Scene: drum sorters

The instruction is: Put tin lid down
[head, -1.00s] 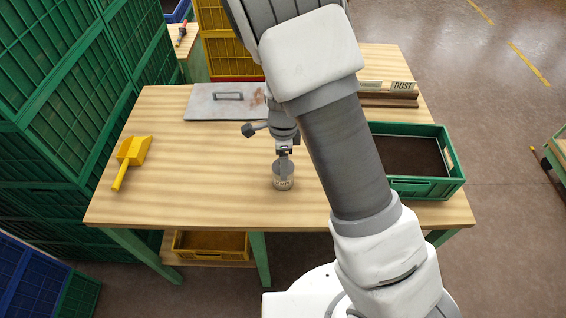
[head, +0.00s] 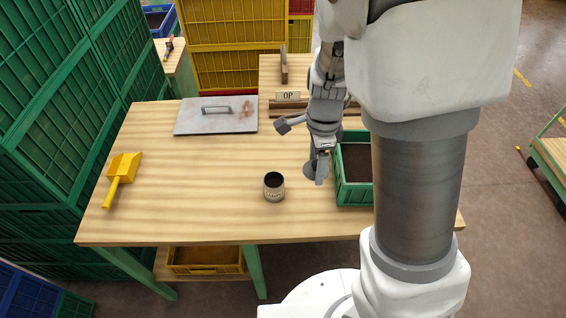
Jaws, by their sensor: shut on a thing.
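The tin (head: 274,190) stands upright on the wooden table (head: 200,215), and its open top shows a dark inside. My gripper (head: 320,172) is to the right of the tin, beside the left wall of the green crate. It is shut on the tin lid (head: 310,169), a grey disc partly hidden behind the fingers. The lid is apart from the tin. I cannot tell whether the lid touches the table.
The green crate (head: 354,195) with dark contents stands close to my gripper, partly hidden by my arm. A metal plate with a handle (head: 190,122) lies at the back left. A yellow scoop (head: 123,168) lies at the left.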

